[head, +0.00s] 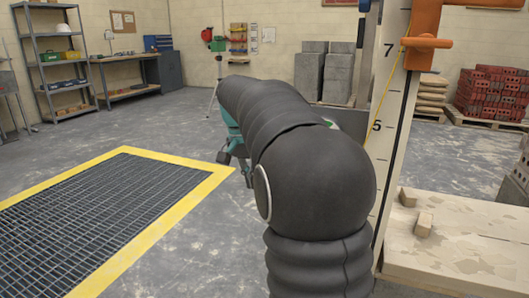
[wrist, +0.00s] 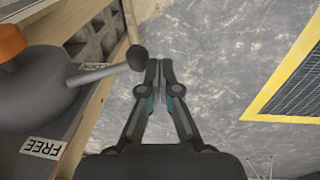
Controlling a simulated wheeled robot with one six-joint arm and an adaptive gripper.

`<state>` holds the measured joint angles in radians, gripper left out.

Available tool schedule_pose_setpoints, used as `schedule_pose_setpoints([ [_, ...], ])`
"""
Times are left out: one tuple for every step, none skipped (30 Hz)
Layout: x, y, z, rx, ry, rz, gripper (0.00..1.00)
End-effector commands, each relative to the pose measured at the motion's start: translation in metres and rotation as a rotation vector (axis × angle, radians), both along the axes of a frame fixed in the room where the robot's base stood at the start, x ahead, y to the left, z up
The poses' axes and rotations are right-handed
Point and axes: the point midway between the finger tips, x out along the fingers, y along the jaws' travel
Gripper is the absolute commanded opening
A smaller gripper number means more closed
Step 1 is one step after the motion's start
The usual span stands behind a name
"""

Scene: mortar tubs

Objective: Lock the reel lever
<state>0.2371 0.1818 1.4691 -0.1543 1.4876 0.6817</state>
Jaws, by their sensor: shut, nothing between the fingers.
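In the wrist view the reel (wrist: 35,95) is a dark grey round body at the left, with a white label reading FREE (wrist: 42,148) at its lower edge. Its lever (wrist: 97,75) is a grey rod that points right and slightly up and ends in a black ball knob. My gripper (wrist: 158,64) is shut and empty, with its fingertips just right of the knob; I cannot tell whether they touch it. In the head view my arm hides the reel and lever, and only part of my gripper shows at the teal links.
An orange clamp (head: 425,42) sits on a numbered upright board (head: 393,120) at the right, with a yellow cord beside it. A pale wooden platform (head: 470,240) with small blocks lies low right. A yellow-edged floor grate (head: 100,225) lies left, with open concrete floor around it.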

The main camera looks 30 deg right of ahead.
Motion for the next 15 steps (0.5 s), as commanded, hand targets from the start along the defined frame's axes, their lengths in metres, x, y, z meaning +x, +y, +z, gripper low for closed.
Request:
schedule_pose_setpoints([
  [0.0,0.0,0.0,0.0,0.0,0.0,0.0],
  [0.0,0.0,0.0,0.0,0.0,0.001,0.0],
  [0.0,0.001,0.001,0.0,0.0,0.001,0.0],
  [0.0,0.001,0.002,0.0,0.0,0.001,0.0],
  [0.0,0.001,0.003,0.0,0.0,0.001,0.0],
  [0.0,0.001,0.004,0.001,0.0,0.002,0.0],
  [0.0,0.001,0.005,0.001,0.0,0.002,0.0],
  [0.0,0.001,0.007,0.001,0.0,0.002,0.0],
  [0.0,0.001,0.008,0.001,0.0,0.002,0.0],
  [0.001,0.001,0.01,0.001,0.0,0.002,0.0],
  [0.001,0.001,0.011,0.001,0.0,0.003,0.0],
  [0.001,0.002,0.013,0.001,0.0,0.003,0.0],
  [0.001,0.002,0.014,0.001,0.0,0.003,0.0],
  [0.001,0.002,0.015,0.001,0.0,0.003,0.0],
  [0.001,0.002,0.016,0.001,0.0,0.003,0.0],
])
